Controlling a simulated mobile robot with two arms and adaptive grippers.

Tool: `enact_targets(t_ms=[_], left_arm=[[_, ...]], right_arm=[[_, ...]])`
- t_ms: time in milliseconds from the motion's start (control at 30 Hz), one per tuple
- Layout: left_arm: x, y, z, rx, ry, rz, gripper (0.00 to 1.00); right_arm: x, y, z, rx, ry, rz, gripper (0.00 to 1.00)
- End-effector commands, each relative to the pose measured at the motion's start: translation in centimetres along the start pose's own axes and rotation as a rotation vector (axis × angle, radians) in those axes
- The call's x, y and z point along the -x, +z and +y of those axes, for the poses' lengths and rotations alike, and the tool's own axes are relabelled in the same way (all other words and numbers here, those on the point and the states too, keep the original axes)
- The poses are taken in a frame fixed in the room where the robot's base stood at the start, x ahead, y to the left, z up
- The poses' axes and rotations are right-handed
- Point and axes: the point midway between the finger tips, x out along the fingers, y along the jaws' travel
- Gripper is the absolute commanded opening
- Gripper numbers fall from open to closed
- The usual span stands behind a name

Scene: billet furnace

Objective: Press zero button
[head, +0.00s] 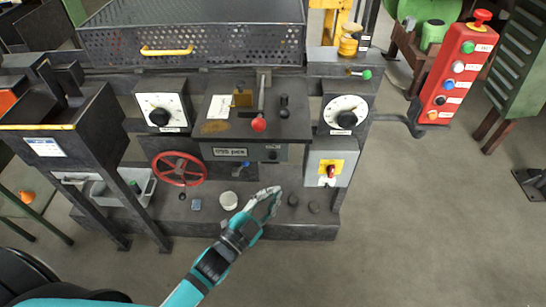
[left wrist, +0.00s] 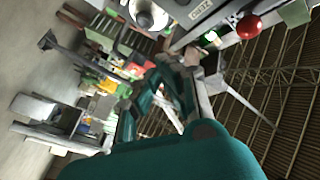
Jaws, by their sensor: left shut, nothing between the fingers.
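The red control box (head: 457,70) at the upper right has a red mushroom knob (head: 482,17) on top and a column of coloured buttons with small labels. The machine's centre panel (head: 217,152) has a lever with a red ball (head: 259,124) and a small dark control (head: 272,155). My left gripper (head: 272,197) is shut and empty, in front of the machine's lower part and below the centre panel. Its fingers (left wrist: 190,62) also show in the left wrist view, near the red ball (left wrist: 249,27). My right gripper is out of view.
Two white dials (head: 161,105) and (head: 346,111) flank the panel. A red handwheel (head: 179,169) is at left, and a box with a yellow plate and red switch (head: 331,169) at right. Open floor (head: 420,220) lies to the right.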

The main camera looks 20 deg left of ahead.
Motion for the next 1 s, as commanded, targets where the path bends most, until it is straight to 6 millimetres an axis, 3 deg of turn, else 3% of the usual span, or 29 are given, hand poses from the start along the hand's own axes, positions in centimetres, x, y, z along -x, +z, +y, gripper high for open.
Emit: enact_targets(t_ms=[600, 1000], left_arm=[[-5.8, 3.2, -3.0, -0.002, 0.001, 0.001, 0.0], [-7.0, 3.8, -3.7, 0.001, 0.0, 0.0, 0.0]], right_arm=[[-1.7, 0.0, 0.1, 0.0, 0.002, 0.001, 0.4], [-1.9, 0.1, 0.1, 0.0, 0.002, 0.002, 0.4]])
